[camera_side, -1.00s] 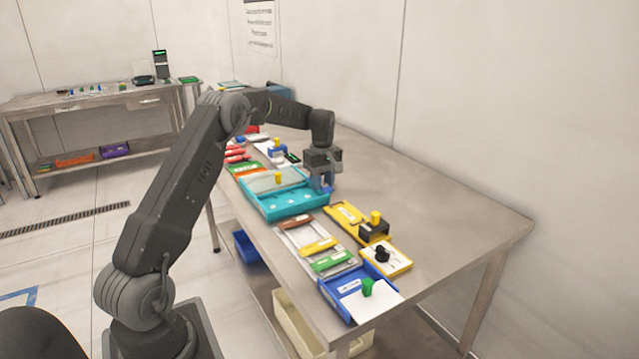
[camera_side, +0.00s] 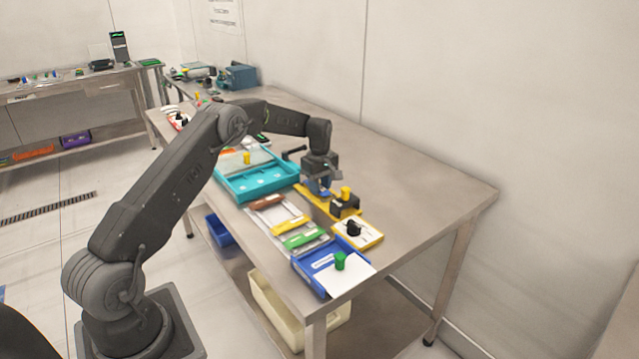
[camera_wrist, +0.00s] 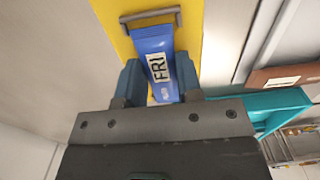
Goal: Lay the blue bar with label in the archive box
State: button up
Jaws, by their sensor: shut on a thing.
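My gripper (camera_side: 320,181) is shut on the blue bar. In the wrist view the blue bar (camera_wrist: 150,40) lies between the two fingers (camera_wrist: 160,78), with a white label reading "FRI" facing the camera. The bar is over a yellow tray (camera_wrist: 215,40); whether it touches it cannot be told. In the side view the gripper is at the far end of the yellow tray (camera_side: 305,196). Which container is the archive box is not clear: a teal box (camera_side: 243,196) and a blue box (camera_side: 303,276) with a white lid or sheet are in view.
A grey rack (camera_side: 270,228) with brown, yellow and green bars lies left of the yellow tray. A black block with a yellow knob (camera_side: 346,194) is close beside my gripper. A white plate with a black knob (camera_side: 370,236) is nearer. The table's right side is clear.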

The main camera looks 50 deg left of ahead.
aim_at(321, 188)
jog(key=shift+f, duration=0.25)
jog(key=o, duration=0.9)
notch_tip(321, 188, up, 14)
jog(key=s+d+r+m+t, duration=0.1)
jog(key=s+d+r+m, duration=0.3)
jog(key=d+r, duration=0.45)
jog(key=s+d+r+m+t, duration=0.1)
jog(key=s+d+r+m, duration=0.1)
jog(key=s, duration=0.4)
jog(key=s+d+r+m+t, duration=0.1)
jog(key=s+d+r+m, duration=0.1)
jog(key=s+d+m, duration=0.2)
jog(key=s+d+r+m+t, duration=0.1)
jog(key=s+d+r+m, duration=0.1)
jog(key=s+d, duration=0.6)
jog(key=shift+s+m+y, duration=0.3)
jog(key=shift+s+m, duration=0.1)
jog(key=shift+s, duration=0.15)
jog(key=shift+o, duration=0.6)
jog(key=s+d+f+m, duration=0.2)
jog(key=s+f, duration=0.1)
jog(key=s, duration=0.3)
jog(key=s+d+f+m+t, duration=0.1)
jog(key=s+d+f+m, duration=0.1)
jog(key=s, duration=0.3)
jog(key=shift+s+f+m+t, duration=0.3)
jog(key=shift+s+f+m, duration=0.1)
jog(key=shift+f+m, duration=0.15)
